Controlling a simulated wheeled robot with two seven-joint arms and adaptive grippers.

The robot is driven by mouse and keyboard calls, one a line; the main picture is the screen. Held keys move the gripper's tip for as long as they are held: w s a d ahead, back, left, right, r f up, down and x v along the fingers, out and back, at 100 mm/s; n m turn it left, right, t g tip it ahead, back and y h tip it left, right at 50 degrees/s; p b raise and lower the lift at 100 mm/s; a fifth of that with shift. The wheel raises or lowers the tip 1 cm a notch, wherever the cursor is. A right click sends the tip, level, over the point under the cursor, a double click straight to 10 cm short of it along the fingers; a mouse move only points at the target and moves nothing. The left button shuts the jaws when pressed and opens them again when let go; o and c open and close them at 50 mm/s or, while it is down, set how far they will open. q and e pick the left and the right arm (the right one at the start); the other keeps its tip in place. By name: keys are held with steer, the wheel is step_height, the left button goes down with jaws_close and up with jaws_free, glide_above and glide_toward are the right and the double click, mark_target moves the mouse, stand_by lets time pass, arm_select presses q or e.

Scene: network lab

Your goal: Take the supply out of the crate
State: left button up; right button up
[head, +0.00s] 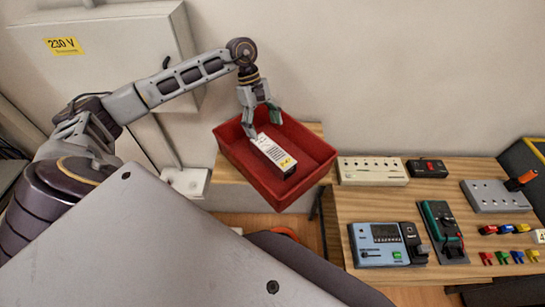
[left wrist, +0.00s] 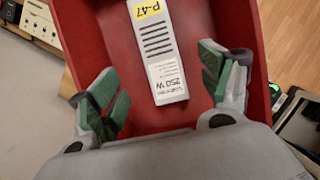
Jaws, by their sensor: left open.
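The supply (head: 273,153) is a white block with dark vent slots and a yellow label. It lies inside the red crate (head: 301,192) on the wooden bench. In the left wrist view the supply (left wrist: 156,45) shows its label P-47 and lies on the floor of the red crate (left wrist: 40,165). My left gripper (head: 262,127) is over the back left part of the crate, at the supply's far end. In the left wrist view its green-padded fingers (left wrist: 163,88) are apart, one on each side of the supply's line, with nothing between them held. My right gripper is not in view.
To the right of the crate stand a beige socket strip (head: 373,170), a blue meter unit (head: 385,245) and a green device (head: 442,225). A grey electrical cabinet (head: 100,45) is on the wall at left. The wall rises close behind the crate.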

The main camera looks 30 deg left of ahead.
mark_target(272, 149)
arm_select(q)
steer(key=shift+b+x, duration=0.4)
steer(key=shift+x, duration=1.7)
steer(key=shift+f, duration=0.1)
steer(key=shift+b+x, duration=0.65)
steer(key=shift+x, duration=2.05)
steer(key=c, duration=1.7)
jaws_close()
steer(key=shift+w+r, duration=0.1)
steer(key=shift+r, duration=0.1)
